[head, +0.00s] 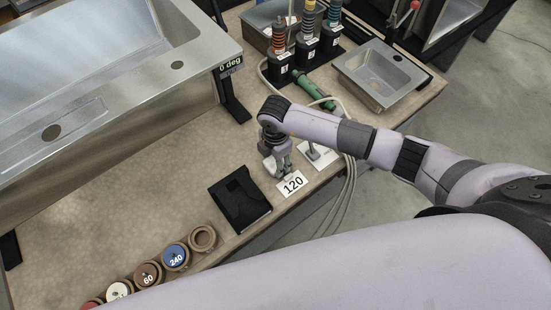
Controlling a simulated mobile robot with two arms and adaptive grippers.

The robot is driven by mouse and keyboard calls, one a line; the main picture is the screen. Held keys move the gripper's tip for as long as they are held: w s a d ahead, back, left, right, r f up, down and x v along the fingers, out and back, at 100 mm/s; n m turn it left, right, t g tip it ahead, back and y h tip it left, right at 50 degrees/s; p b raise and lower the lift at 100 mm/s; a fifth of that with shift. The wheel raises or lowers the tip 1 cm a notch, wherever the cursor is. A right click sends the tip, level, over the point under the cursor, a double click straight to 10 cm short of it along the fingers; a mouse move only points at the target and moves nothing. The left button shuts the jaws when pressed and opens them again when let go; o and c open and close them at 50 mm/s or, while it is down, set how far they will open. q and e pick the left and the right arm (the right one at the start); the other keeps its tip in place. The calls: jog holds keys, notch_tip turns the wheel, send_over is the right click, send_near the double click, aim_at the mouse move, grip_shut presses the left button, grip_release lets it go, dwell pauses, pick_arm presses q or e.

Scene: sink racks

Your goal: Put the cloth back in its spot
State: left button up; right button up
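No piece I can surely call the cloth shows. A white card marked 120 (292,184) lies flat on the bench near the front edge. My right gripper (279,172) points down just behind this card, with its fingertips close to the bench. Its fingers are small and partly hidden by my wrist, so I cannot tell whether they hold anything. Several round pieces stand in a row at the lower left, among them a blue one marked 240 (176,257) and a brown one marked 60 (149,274). A tan ring (203,238) with an open centre ends the row. My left gripper is out of view.
A black block (240,199) lies left of the card. A metal sink (130,75) fills the upper left. Tools in black holders (306,50), a green tool (311,88) and a small metal basin (379,74) stand behind. Cables (349,180) hang over the front edge.

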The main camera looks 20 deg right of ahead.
jog(key=o, duration=0.8)
jog(key=shift+f, duration=0.1)
jog(key=shift+c, duration=0.2)
jog(key=shift+r, duration=0.2)
notch_tip(320, 180, up, 12)
jog(key=b, duration=0.1)
